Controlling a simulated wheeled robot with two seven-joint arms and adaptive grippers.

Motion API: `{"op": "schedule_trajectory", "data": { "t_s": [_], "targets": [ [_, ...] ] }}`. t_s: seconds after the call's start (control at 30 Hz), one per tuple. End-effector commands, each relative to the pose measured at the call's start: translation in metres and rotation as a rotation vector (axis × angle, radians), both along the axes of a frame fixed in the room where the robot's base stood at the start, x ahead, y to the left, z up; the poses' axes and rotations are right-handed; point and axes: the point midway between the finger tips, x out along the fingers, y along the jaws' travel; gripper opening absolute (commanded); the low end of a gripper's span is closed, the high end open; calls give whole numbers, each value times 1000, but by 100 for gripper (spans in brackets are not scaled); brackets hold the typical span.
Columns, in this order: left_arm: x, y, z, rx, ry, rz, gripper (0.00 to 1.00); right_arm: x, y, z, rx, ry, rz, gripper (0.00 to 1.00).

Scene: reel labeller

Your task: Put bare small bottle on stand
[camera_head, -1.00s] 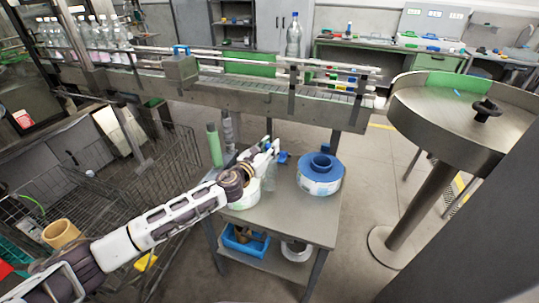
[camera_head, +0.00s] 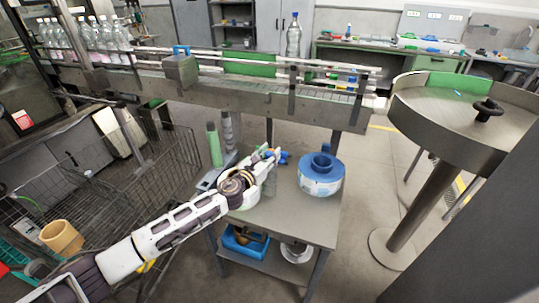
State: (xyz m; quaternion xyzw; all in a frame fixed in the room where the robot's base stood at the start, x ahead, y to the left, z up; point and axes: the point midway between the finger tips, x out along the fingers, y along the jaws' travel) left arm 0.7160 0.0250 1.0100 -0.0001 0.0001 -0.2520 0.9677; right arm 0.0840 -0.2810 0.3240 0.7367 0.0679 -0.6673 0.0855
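A small clear bottle (camera_head: 270,183) shows partly, upright at the far side of the small grey table (camera_head: 298,218). My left gripper (camera_head: 271,156) is at its top, and the gripper and wrist hide part of it. Whether the fingers are open or shut on it cannot be made out. A small blue piece (camera_head: 283,157) shows beside the fingertips. A white-and-blue round reel (camera_head: 321,175) sits on the table to the right of the gripper. I cannot tell which thing is the stand. My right gripper is not in view.
A conveyor (camera_head: 240,98) with rails runs behind the table; a taller bottle (camera_head: 293,38) stands on it, and several more at left (camera_head: 100,35). A green cylinder (camera_head: 214,145) stands at the table's back left. A round steel table (camera_head: 450,105) is at right. The table's front is clear.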

Motion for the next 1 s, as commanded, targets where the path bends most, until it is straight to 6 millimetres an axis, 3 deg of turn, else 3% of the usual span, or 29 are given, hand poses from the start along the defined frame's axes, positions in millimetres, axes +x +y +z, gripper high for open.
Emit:
{"op": "schedule_trajectory", "data": {
  "t_s": [0.53, 1.0],
  "targets": [
    [0, 0, 4, 0, -1, 0, 47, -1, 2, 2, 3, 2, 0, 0],
    [-34, 19, 1, 0, 1, 0, 47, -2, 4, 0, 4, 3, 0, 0]
  ]
}}
